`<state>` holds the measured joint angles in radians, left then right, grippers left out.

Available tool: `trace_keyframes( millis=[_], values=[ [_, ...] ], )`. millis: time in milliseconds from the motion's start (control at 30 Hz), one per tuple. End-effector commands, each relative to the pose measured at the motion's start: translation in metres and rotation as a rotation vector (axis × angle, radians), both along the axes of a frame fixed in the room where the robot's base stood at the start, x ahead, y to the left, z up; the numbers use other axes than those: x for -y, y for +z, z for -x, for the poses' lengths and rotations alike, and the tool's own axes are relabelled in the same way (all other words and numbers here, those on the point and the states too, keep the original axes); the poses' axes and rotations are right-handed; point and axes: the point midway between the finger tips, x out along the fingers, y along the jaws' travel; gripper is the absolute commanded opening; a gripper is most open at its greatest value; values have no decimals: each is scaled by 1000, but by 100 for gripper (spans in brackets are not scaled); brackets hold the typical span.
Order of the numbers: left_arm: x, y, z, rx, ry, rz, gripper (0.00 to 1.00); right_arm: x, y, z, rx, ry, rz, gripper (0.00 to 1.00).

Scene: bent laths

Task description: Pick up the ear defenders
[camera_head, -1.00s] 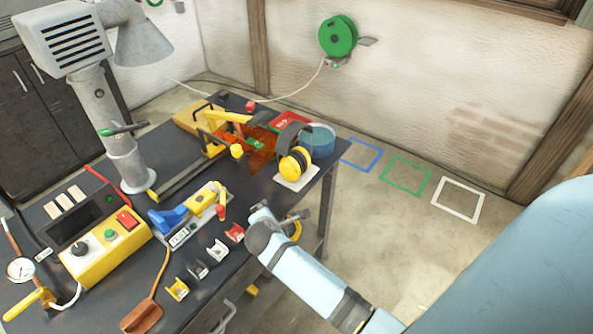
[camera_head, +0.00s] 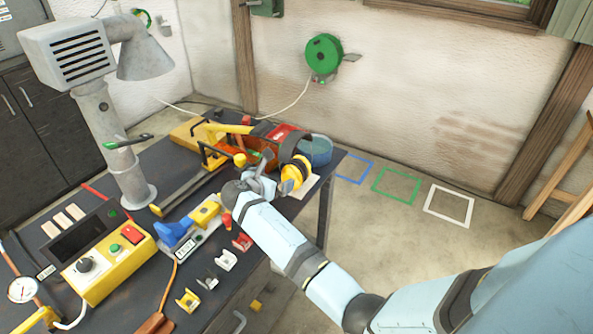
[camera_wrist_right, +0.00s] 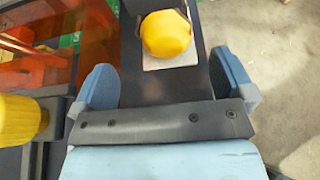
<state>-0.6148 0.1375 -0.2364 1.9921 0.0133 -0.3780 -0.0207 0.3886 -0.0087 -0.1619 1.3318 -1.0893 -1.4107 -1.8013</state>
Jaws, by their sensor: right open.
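The yellow ear defenders (camera_head: 293,174) with a dark headband sit on a pale square pad (camera_head: 306,186) near the bench's far right corner. In the right wrist view one yellow cup (camera_wrist_right: 166,35) shows on the pad, ahead of my fingers. My right gripper (camera_head: 273,180) is just left of the ear defenders in the head view and partly overlaps them. In the wrist view its two blue fingers (camera_wrist_right: 172,85) are wide apart with nothing between them but dark bench top. My left gripper is not in view.
A blue round tub (camera_head: 318,151) stands behind the ear defenders. An orange see-through screen (camera_wrist_right: 50,60) and a yellow knob (camera_wrist_right: 20,120) are close on the left in the wrist view. A lamp-like grey post (camera_head: 115,150) stands at left.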

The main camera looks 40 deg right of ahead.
Motion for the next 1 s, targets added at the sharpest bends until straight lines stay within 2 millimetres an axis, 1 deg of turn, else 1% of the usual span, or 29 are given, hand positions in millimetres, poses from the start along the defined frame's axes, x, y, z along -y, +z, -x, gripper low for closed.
trace_keyframes(
  millis=[33,100,367,633,733,900,933,967,1000],
  values=[
    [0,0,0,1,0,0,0,8,-4,-3,-2,0,2,100],
    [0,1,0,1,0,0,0,15,-7,-6,0,0,0,100],
    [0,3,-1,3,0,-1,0,28,-12,-10,1,0,0,100],
    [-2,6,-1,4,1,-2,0,63,-25,-20,0,-1,0,100],
    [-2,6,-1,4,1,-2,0,69,-28,-23,1,1,-1,100],
    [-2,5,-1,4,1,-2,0,69,-28,-23,2,1,-2,100],
    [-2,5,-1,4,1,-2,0,69,-28,-23,2,1,-2,95],
    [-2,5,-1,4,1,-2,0,69,-28,-23,2,1,-2,88],
    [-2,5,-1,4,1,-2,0,68,-28,-23,2,1,-2,79]
  ],
)
